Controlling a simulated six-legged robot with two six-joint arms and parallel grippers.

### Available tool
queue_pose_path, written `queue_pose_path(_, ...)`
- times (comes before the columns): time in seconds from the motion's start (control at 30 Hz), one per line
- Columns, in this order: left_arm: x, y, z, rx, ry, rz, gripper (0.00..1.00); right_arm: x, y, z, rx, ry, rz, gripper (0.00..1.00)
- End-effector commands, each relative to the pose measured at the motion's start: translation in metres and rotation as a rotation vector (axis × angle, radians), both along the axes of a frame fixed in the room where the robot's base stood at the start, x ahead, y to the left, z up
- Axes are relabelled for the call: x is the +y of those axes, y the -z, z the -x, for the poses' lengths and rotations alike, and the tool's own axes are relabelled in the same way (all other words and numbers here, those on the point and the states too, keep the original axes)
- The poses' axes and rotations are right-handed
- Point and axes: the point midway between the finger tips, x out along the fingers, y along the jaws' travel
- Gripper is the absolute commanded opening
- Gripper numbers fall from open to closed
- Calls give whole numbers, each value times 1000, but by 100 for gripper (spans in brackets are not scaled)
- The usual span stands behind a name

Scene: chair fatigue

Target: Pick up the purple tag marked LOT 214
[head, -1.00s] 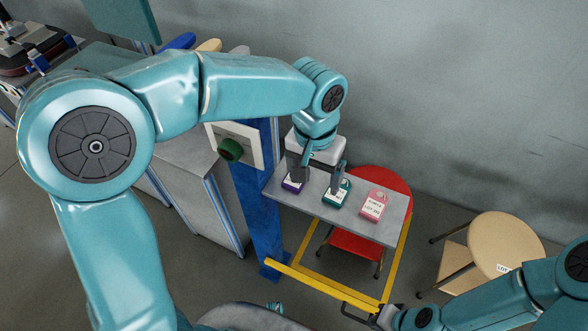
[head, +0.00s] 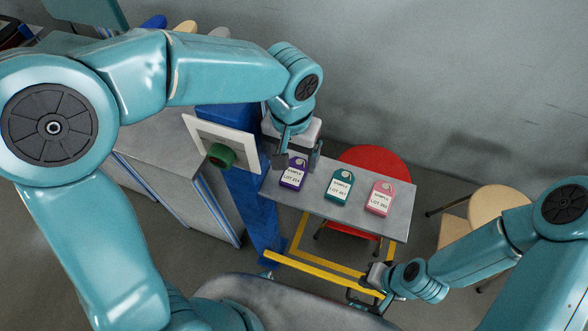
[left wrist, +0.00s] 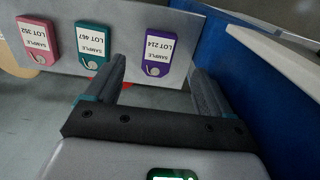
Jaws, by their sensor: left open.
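The purple tag (head: 292,174) lies flat on the small grey table (head: 315,208), at its left end. Its white label reads LOT 214 in the left wrist view (left wrist: 158,55). My left gripper (head: 297,158) is open and empty above the tag's far end. In the left wrist view its two fingers (left wrist: 155,72) point toward the table, with the purple tag between their lines but not clasped. A teal tag (head: 340,187), LOT 467, and a pink tag (head: 379,198) lie to the right. My right gripper (head: 372,288) is low near the front, its jaws unclear.
A blue post (head: 250,205) and a white panel with a green knob (head: 221,155) stand close left of the table. A yellow frame (head: 320,275) runs in front.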

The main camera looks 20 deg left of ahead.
Motion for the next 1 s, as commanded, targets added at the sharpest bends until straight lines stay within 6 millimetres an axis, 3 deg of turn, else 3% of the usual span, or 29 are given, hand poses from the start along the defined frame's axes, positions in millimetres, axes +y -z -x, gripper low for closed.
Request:
queue_pose_path(0.03,0,11,1,3,1,-2,83,0,2,0,0,0,0,0)
queue_pose_path(0.27,1,30,-2,1,-1,0,83,0,3,0,0,0,0,0)
queue_pose_path(0.53,2,71,-10,2,1,-2,83,0,4,0,0,0,0,0)
queue_pose_path(0.87,2,79,-12,-1,-1,0,83,0,5,0,0,0,0,0)
queue_pose_path(1.0,2,79,-12,-1,-1,0,37,0,5,0,0,0,0,0)
